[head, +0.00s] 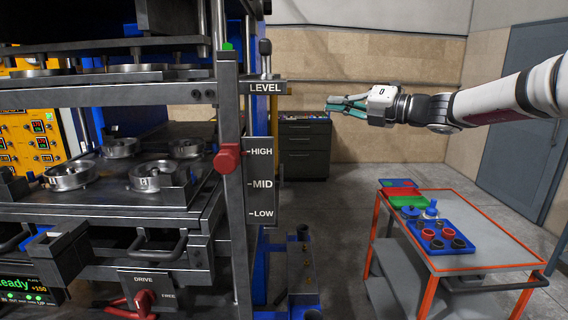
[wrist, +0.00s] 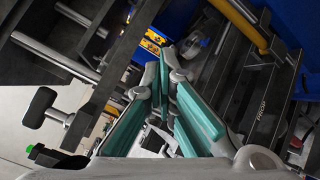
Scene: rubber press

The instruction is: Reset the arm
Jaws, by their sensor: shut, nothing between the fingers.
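My gripper (head: 331,107) is in the upper middle of the head view, at the end of my arm reaching in from the right. Its green-padded fingers point left toward the press (head: 200,95) and are shut with nothing between them. In the wrist view the fingers (wrist: 163,62) converge at the middle, with press parts on both sides. In the head view the gripper appears to the right of the LEVEL post (head: 264,88); I cannot tell the exact gap.
The level post has a red knob (head: 228,158) near HIGH. A drawer cabinet (head: 304,150) stands by the back wall. A red-edged cart (head: 480,261) at right holds a blue tray (head: 459,251) with several rings. The floor between press and cart is mostly clear.

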